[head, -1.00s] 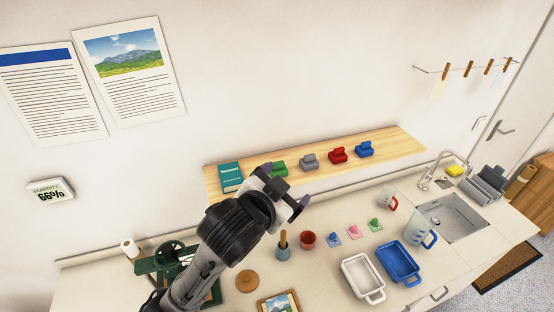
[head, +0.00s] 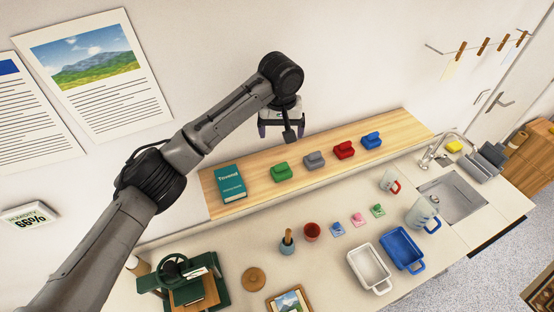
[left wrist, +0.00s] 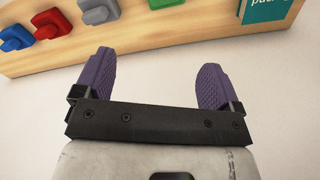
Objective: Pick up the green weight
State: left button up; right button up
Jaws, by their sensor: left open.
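The green weight (head: 281,172) sits on the wooden wall shelf, between the teal book and the grey weight. In the left wrist view the green weight (left wrist: 163,4) is cut off by the top edge and shows between the finger directions. My left gripper (head: 281,130) is open and empty. In the head view it appears just above the green weight, pointing down, apart from it. Its two purple fingers (left wrist: 156,62) are spread in the left wrist view with only pale surface between them. My right gripper is not in view.
The shelf (head: 240,203) also holds a teal book (head: 230,184), a grey weight (head: 315,160), a red weight (head: 344,150) and a blue weight (head: 371,140). The counter below holds a white tray (head: 368,266), a blue tray (head: 401,249), cups and a green press (head: 180,287).

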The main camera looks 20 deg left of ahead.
aim_at(281, 164)
pick_arm(q)
jog(key=f+n, duration=0.1)
jog(key=f, duration=0.2)
jog(key=s+f+n+p, duration=0.1)
jog(key=f+n, duration=0.1)
jog(key=f, duration=0.1)
jog(key=f+n+g, duration=0.1)
jog(key=f, duration=0.1)
jog(key=shift+s+d+f+n, duration=0.35)
jog(key=shift+s+f+n, duration=0.05)
notch_tip(281, 164, down, 4)
jog(key=shift+f+p, duration=0.2)
jog(key=shift+p, duration=0.85)
jog(key=shift+f, duration=0.45)
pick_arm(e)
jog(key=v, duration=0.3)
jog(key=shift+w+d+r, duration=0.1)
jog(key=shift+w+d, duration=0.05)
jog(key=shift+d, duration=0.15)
pick_arm(q)
jog(key=shift+c, duration=0.3)
jog(key=shift+r, duration=0.1)
jog(key=c, duration=1.2)
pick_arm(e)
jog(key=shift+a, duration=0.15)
